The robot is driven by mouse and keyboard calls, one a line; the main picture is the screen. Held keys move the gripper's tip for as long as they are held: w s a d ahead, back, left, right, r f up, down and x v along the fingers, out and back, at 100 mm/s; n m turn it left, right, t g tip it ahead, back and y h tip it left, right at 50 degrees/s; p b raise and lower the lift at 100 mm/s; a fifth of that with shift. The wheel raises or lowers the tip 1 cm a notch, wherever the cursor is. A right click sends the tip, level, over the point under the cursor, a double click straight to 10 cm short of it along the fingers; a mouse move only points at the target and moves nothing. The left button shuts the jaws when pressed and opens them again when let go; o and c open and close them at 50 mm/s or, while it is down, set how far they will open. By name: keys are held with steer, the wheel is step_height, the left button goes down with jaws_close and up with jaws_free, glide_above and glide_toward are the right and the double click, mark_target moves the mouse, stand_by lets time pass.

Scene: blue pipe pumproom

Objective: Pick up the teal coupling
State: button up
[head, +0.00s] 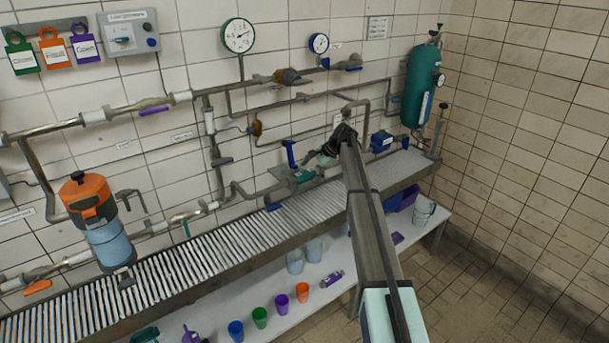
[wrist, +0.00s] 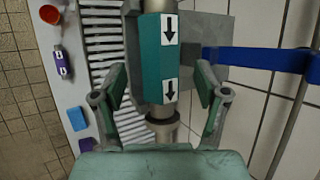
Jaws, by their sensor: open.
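The teal coupling (wrist: 152,55) is a faceted block with white labels and black arrows, on a grey pipe. In the wrist view it stands between the two fingers of my gripper (wrist: 162,84), one on each side. The fingers are spread open, and I cannot tell whether either touches the coupling. In the head view a small teal piece (head: 303,176) on the low pipe appears to be the same coupling. My gripper (head: 326,158) is just right of it there, partly hidden by my arm.
A blue lever (wrist: 255,59) lies close right of the coupling in the wrist view; it stands upright in the head view (head: 290,153). A slatted grating (head: 190,262) runs beneath the pipes. A lower shelf (head: 335,266) holds several cups. A teal cylinder (head: 418,88) stands at right.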

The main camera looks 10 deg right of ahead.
steer(key=shift+x, duration=1.3)
jaws_close()
steer(key=shift+r, duration=0.2)
